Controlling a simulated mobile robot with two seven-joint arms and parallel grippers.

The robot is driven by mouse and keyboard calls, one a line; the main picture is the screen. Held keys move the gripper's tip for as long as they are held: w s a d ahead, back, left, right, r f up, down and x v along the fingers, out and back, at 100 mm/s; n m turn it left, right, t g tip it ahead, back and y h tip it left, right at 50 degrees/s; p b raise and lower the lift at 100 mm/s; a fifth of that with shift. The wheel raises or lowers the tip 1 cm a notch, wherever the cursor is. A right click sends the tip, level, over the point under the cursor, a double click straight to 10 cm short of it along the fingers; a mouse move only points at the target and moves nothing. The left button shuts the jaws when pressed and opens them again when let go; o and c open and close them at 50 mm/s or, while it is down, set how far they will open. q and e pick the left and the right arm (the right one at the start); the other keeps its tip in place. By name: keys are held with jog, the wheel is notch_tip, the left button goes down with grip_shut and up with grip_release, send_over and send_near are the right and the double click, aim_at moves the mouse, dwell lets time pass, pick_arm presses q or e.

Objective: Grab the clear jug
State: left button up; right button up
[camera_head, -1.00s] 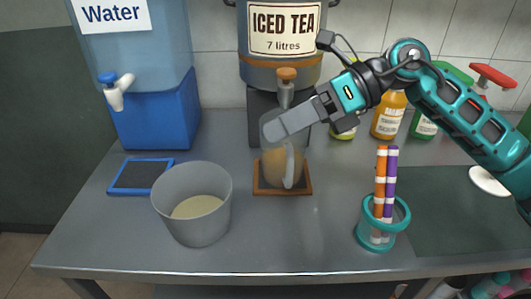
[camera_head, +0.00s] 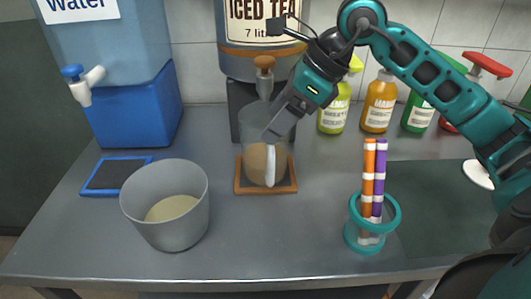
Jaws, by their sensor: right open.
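The clear jug (camera_head: 264,157) stands on a brown wooden-framed tray (camera_head: 243,186) under the iced tea tap (camera_head: 264,77). It holds a tan liquid, and a pale upright strip, likely its handle, shows on its front right. My right gripper (camera_head: 276,132) reaches in from the upper right. Its fingers are open and overlap the jug's upper right part in the picture. I cannot tell whether they touch it. The gripper hides part of the jug's rim. My left gripper is not in view.
A grey bucket (camera_head: 146,222) with pale liquid stands at the front left. A blue water dispenser (camera_head: 130,112) and the iced tea urn (camera_head: 250,52) stand behind. A teal holder (camera_head: 372,240) with coloured sticks is at the right. Several bottles (camera_head: 377,103) line the back right.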

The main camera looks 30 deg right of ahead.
jog(key=shift+s+x, duration=0.15)
jog(key=shift+x, duration=1.2)
jog(key=shift+s+x, duration=0.15)
jog(key=shift+x, duration=1.2)
jog(key=shift+a+f, duration=0.1)
jog(key=shift+a, duration=0.05)
grip_shut()
